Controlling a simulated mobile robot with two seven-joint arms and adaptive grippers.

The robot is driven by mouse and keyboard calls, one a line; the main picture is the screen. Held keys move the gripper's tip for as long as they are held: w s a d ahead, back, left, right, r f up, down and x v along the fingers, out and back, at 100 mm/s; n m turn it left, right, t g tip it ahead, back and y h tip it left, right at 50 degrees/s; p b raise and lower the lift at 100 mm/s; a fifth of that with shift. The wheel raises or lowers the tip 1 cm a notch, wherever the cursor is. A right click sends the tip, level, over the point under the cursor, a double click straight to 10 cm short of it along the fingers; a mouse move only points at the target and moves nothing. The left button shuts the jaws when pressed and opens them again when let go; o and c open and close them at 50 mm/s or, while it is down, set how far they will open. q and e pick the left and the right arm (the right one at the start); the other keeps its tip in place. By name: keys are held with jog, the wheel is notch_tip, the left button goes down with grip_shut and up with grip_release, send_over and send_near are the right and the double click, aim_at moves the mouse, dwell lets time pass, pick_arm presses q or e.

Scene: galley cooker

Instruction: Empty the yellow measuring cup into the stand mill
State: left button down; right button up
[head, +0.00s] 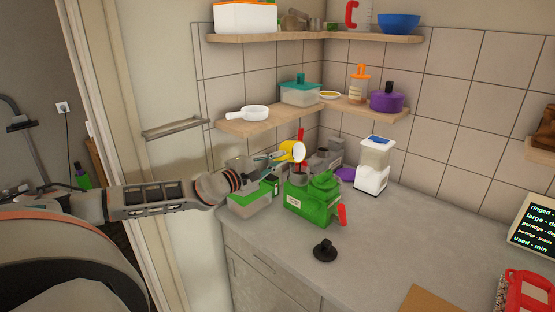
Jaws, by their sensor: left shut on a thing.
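My left gripper (277,157) is shut on the yellow measuring cup (286,147), above the back-left part of the counter. The cup is tipped on its side, its pale round opening facing right. I cannot see whether anything is in it or pouring from it. Below and slightly right stands a green machine (316,207) with a label, a grey cup-like part on top and red parts; it may be the stand mill, but I cannot read the label. The cup appears above the machine's left side, apart from it. My right gripper is out of view.
A white appliance (371,179) with a clear top stands right of the green machine. A green-and-grey box (250,200) is beneath my left arm. A black knobbed piece (325,251) lies in front. Shelves (262,123) hang behind. The counter's middle (420,235) is clear.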

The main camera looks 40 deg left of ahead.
pick_arm(q)
jog(key=shift+d+f+m, duration=0.15)
jog(key=shift+f+m, duration=0.05)
jog(key=shift+m, duration=0.4)
jog(key=shift+d+f+m, duration=0.15)
jog(key=shift+m, duration=0.45)
dwell(0.5)
dwell(0.4)
